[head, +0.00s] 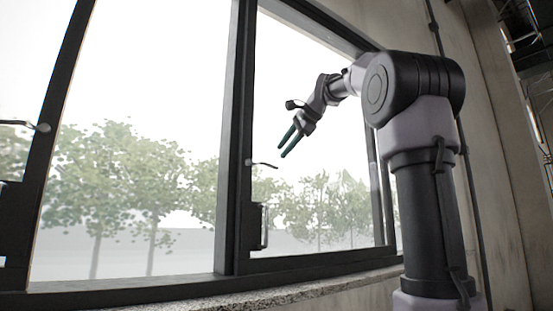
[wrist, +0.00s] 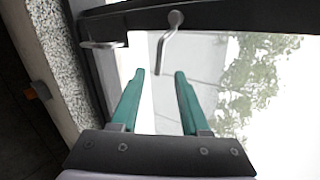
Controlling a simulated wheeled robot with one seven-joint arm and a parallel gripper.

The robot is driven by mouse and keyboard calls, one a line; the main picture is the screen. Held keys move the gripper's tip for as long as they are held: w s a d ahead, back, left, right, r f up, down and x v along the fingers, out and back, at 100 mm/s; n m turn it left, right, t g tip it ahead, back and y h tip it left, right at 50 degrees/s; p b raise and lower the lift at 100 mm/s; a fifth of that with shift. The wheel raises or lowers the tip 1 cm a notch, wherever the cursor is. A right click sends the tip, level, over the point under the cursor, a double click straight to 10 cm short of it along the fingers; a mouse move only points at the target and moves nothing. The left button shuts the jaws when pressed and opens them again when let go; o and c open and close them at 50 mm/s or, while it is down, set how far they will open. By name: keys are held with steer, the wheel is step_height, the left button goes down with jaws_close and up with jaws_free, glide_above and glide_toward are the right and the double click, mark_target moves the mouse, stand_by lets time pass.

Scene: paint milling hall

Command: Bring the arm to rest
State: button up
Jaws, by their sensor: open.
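My gripper (head: 286,145) is raised in front of the right-hand window pane in the head view, its two green fingers pointing down and left. My arm is bent at the elbow, with the forearm reaching left toward the window. A window handle (wrist: 168,42) shows just beyond the fingertips in the wrist view; I cannot tell whether they touch.
The dark window frame (head: 233,150) has a latch lever (head: 262,164) and an upright handle (head: 264,226). A speckled stone sill (head: 250,298) runs below. Another lever (head: 38,127) is at the far left. A concrete wall (head: 500,130) stands behind my arm at right.

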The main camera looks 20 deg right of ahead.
steer(key=shift+v, duration=0.9)
steer(key=s+a+f+n+g+h, duration=0.1)
steer(key=s+f+n, duration=0.2)
steer(key=s+f, duration=0.4)
steer(key=s+a+f+n+g, duration=0.1)
steer(key=s+f+n, duration=0.3)
steer(key=f, duration=1.4)
steer(key=s+a+f+n+g+h, duration=0.1)
steer(key=s+f+n, duration=0.3)
steer(key=s+f, duration=0.8)
steer(key=shift+a+f+h, duration=0.3)
steer(key=shift+a+f, duration=0.05)
steer(key=shift+f, duration=0.25)
